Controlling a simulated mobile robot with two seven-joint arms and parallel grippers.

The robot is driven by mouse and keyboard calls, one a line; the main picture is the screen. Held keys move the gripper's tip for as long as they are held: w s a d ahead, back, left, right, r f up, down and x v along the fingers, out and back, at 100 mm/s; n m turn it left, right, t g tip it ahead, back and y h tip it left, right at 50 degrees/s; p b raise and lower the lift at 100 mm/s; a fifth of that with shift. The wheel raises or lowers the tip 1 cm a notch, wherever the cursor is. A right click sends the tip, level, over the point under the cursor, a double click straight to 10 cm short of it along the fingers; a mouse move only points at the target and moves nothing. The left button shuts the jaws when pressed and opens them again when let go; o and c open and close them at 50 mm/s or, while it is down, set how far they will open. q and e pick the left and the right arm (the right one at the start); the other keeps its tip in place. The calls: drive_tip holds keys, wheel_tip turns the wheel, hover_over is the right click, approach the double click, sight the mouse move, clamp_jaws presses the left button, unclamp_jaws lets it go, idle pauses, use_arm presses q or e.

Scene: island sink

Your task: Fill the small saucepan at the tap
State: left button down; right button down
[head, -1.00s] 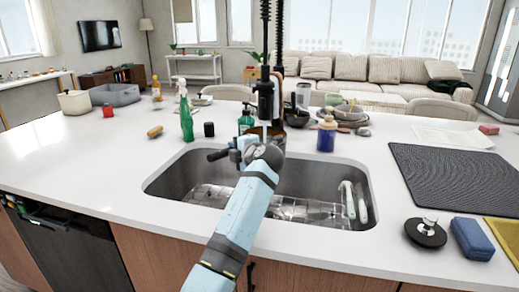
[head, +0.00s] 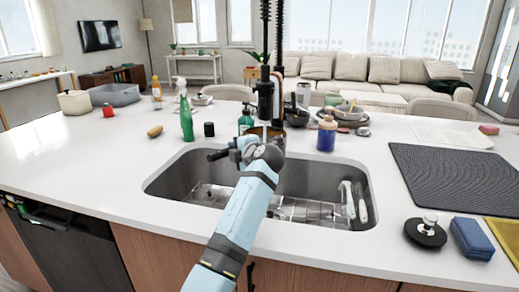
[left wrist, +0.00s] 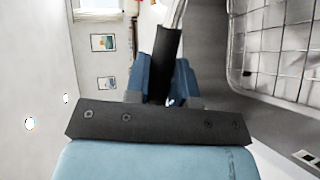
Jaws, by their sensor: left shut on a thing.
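My left gripper (head: 240,152) is over the sink, shut on a dark handle (left wrist: 166,58), which lies between the blue fingers in the left wrist view. The handle's dark end sticks out left of the gripper in the head view. The small saucepan (head: 277,134) is largely hidden behind my arm; a brownish part shows below the tap. The black spring-necked tap (head: 265,98) stands behind the sink, its head just above that part. A thin pale streak shows under the tap head; I cannot tell whether it is water. The saucepan's inside is hidden. My right gripper is out of view.
The sink (head: 325,182) holds a wire rack (head: 300,208) and a white-handled brush (head: 348,198). A green spray bottle (head: 186,118) and a blue bottle (head: 326,137) stand behind it. The left counter is mostly clear.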

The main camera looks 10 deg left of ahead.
use_arm(q)
drive_tip(key=shift+r, duration=0.1)
idle(0.3)
